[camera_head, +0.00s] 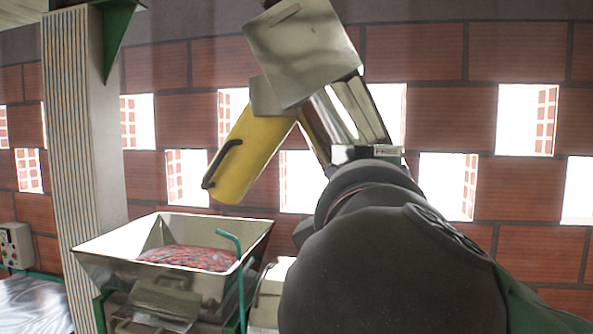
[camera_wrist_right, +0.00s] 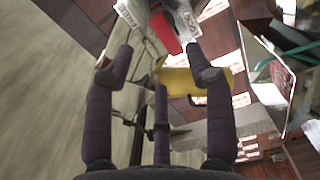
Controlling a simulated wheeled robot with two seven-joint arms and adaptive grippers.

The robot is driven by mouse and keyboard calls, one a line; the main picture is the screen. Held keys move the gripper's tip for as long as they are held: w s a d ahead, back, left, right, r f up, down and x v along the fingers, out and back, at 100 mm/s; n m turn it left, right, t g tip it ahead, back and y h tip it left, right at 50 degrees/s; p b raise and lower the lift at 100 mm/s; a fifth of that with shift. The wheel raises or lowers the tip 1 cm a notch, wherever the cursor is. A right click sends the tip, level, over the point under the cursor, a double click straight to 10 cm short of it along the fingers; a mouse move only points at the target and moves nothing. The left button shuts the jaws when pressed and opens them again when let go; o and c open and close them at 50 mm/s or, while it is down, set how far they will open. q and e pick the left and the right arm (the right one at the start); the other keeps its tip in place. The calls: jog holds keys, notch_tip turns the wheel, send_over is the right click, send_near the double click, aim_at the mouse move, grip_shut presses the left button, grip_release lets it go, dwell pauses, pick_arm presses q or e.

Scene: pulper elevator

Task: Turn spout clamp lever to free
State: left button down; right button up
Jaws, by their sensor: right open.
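The yellow spout (camera_head: 252,155) hangs tilted below a metal housing in the head view. A black clamp lever (camera_head: 220,163) runs along its lower left side. My right arm fills the lower middle and hides part of the area right of the spout; its gripper does not show there. In the right wrist view my right gripper (camera_wrist_right: 157,78) has its dark fingers spread, with nothing seen held between them. The yellow spout (camera_wrist_right: 183,81) shows beyond and between the fingers, partly covered by them. A small dark piece near its lower edge may be the lever. My left gripper is in neither view.
A metal hopper (camera_head: 103,247) with red fruit (camera_head: 190,257) stands below the spout. A green bent pipe (camera_head: 240,270) rises at its right side. A ribbed post (camera_head: 75,150) stands at left, with a control box (camera_head: 15,245) beyond. A brick wall lies behind.

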jog(key=p+x, duration=0.2)
jog(key=x, duration=0.7)
jog(key=shift+w+f, duration=0.1)
jog(key=shift+w, duration=0.3)
jog(key=shift+s, duration=0.1)
jog(key=shift+c, duration=0.3)
jog(key=c, duration=0.9)
